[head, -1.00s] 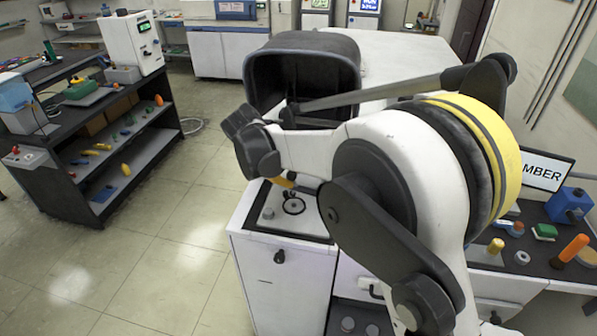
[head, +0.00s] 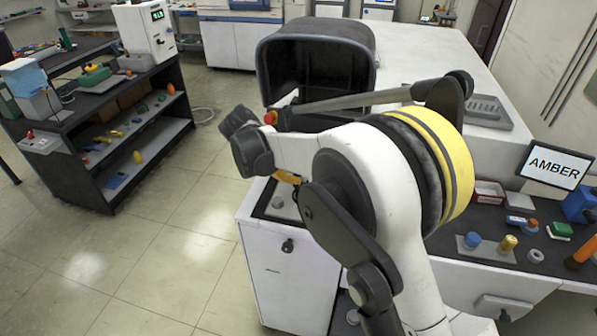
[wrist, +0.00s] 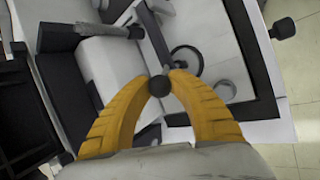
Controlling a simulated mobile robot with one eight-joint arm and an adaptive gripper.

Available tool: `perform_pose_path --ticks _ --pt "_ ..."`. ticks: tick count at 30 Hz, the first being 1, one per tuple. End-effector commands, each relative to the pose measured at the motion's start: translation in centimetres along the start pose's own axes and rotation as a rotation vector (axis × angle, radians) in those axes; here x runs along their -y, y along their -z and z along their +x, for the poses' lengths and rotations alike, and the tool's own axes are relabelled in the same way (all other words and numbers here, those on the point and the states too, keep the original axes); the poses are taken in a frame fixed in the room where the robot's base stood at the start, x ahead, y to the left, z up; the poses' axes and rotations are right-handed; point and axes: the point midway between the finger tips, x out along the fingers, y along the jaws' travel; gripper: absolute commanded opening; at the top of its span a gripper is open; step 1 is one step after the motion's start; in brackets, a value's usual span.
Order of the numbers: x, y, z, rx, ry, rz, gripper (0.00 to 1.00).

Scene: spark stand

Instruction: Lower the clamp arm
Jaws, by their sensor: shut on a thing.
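My gripper (wrist: 159,80) has its two yellow fingers closed on a small dark round knob (wrist: 160,88) in the wrist view. Just beyond the fingertips is a dark ring (wrist: 174,52) on the light top plate of the spark stand (wrist: 222,45). My own arm hides the knob and most of the top there.
A large dark open hood (head: 315,60) stands behind the stand. A bench at right holds an AMBER screen (head: 554,166) and several coloured parts. A dark shelf unit (head: 95,150) is at left. Open tiled floor (head: 165,235) lies between.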

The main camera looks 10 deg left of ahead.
Motion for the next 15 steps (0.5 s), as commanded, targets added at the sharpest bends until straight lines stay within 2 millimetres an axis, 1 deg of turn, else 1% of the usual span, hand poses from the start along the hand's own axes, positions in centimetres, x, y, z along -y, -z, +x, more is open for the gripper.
perform_pose_path --ticks 1,2,3,4,12,15 --pt "0.16 0.30 -0.15 -0.007 0.000 -0.003 0.00" --pt "0.16 0.30 -0.15 -0.007 0.001 -0.003 0.28" --pt "0.17 0.31 -0.16 -0.008 0.001 -0.003 0.40" --pt "0.16 0.29 -0.15 -0.007 0.000 -0.003 0.49" --pt "0.07 0.12 -0.08 -0.003 0.000 -0.001 0.49" --pt "0.07 0.10 -0.49 -0.003 0.000 -0.001 0.49"
